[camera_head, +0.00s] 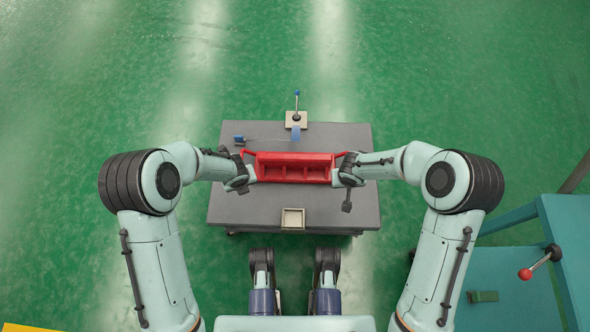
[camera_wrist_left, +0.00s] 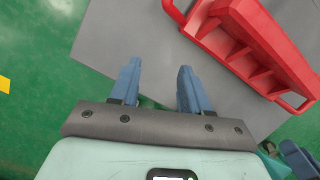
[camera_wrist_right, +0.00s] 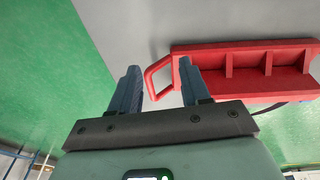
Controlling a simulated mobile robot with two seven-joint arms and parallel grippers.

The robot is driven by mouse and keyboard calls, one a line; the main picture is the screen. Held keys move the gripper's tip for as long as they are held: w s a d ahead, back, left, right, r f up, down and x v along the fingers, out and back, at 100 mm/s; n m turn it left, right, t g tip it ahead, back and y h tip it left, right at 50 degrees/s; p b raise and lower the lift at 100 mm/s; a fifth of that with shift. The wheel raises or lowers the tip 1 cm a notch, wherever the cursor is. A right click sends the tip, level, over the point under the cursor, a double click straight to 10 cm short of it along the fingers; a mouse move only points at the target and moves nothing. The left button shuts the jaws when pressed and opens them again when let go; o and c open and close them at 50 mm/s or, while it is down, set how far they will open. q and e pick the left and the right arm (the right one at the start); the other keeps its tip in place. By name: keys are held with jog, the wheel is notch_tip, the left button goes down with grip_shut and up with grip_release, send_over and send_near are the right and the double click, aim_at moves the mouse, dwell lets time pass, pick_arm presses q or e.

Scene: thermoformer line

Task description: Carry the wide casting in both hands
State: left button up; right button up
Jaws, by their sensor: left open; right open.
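The wide casting (camera_head: 294,168) is a long red ribbed piece with a loop handle at each end, lying on the grey table (camera_head: 330,212). My left gripper (camera_head: 247,178) is open at its left end. In the left wrist view, the casting (camera_wrist_left: 245,45) lies up and right of my left gripper (camera_wrist_left: 159,66), its near handle ahead of the fingertips. My right gripper (camera_head: 341,178) is open at the right end. In the right wrist view, a casting handle (camera_wrist_right: 151,82) shows between the fingers of my right gripper (camera_wrist_right: 159,66); I cannot tell whether they touch it.
A blue-knobbed lever on a pale base (camera_head: 297,119) stands at the table's back edge. A small blue item (camera_head: 239,139) is at the back left. A teal stand with a red-knobbed lever (camera_head: 525,273) is at right.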

pick_arm(q)
jog(key=w+a+r+m+t+y+b, duration=0.1)
jog(key=w+r+m+t+b, duration=0.1)
jog(key=w+m, duration=0.3)
jog(key=shift+w+b, duration=0.45)
jog(key=shift+w, duration=0.35)
pick_arm(e)
jog(key=w+d+r+t+h, duration=0.1)
jog(key=w+r+t, duration=0.1)
jog(key=w, duration=0.5)
jog(key=shift+d+h, duration=0.3)
jog(key=shift+d, duration=0.05)
pick_arm(q)
jog(key=shift+a+f, duration=0.1)
jog(key=shift+f, duration=0.1)
pick_arm(e)
jog(key=shift+f, duration=0.1)
pick_arm(q)
jog(key=x, duration=1.3)
jog(key=shift+a+f, duration=0.1)
jog(key=shift+a, duration=0.1)
pick_arm(e)
jog(key=x, duration=1.3)
jog(key=shift+w+d+f, duration=0.1)
pick_arm(q)
grip_shut()
pick_arm(e)
grip_shut()
